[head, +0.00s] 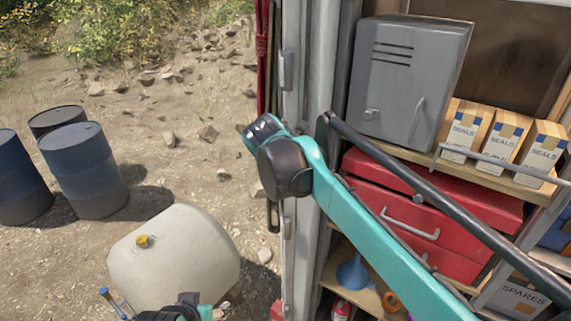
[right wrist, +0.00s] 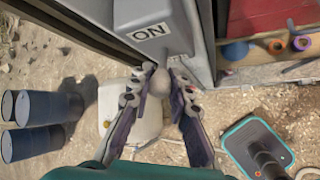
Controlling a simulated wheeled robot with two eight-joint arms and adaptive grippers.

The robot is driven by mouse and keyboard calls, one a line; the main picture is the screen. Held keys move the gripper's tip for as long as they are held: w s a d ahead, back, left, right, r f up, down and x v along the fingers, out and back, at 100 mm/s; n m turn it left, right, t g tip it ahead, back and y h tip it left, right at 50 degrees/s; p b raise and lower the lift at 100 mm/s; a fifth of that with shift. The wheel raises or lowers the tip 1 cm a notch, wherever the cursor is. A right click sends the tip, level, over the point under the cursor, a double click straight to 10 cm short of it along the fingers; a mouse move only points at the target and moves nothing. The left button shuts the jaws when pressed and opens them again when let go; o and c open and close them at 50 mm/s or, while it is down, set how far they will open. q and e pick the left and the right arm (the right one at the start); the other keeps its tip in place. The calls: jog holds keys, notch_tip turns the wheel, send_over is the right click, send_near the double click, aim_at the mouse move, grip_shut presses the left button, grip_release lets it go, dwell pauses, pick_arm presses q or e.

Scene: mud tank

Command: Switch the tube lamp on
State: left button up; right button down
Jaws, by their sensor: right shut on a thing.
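In the right wrist view, a grey switch box (right wrist: 135,24) marked ON stands at the top. A pale rounded knob (right wrist: 156,86) sits below the lettering, between the fingers of my right gripper (right wrist: 158,84). The right gripper is shut on this knob. In the head view my right arm reaches in from the lower right to the grey post, and its wrist hides the gripper and switch. A dark and teal part at the bottom edge of the head view looks like my left gripper (head: 180,310); its fingers cannot be made out. I see no tube lamp.
A grey cabinet (head: 408,80), seals boxes (head: 503,138) and red drawers (head: 425,215) fill the shelves at right. A pale tank (head: 172,255) with a yellow cap stands at lower left. Blue drums (head: 82,170) stand at far left. Open dirt lies between drums and post.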

dwell(0.5)
jog(key=c, duration=1.4)
grip_release()
jog(key=shift+w, duration=0.1)
jog(key=v, duration=1.2)
jog(key=shift+w+r, duration=0.1)
jog(key=s+d+f+m+b, duration=0.6)
jog(key=f+b, duration=0.6)
jog(key=f, duration=0.9)
jog(key=s+d+f+m+y+b, duration=0.1)
jog(key=s+d+f+m+b, duration=0.6)
jog(key=f, duration=1.5)
jog(key=s+d+f+m+g+b, duration=0.1)
jog(key=s+d+f+m+b, duration=0.5)
jog(key=f+m+b, duration=0.5)
notch_tip(320, 180, down, 11)
jog(key=s+b, duration=0.1)
jog(key=b, duration=0.6)
jog(key=shift+s+d+y, duration=0.15)
jog(key=shift+s+y, duration=0.15)
jog(key=shift+y, duration=0.1)
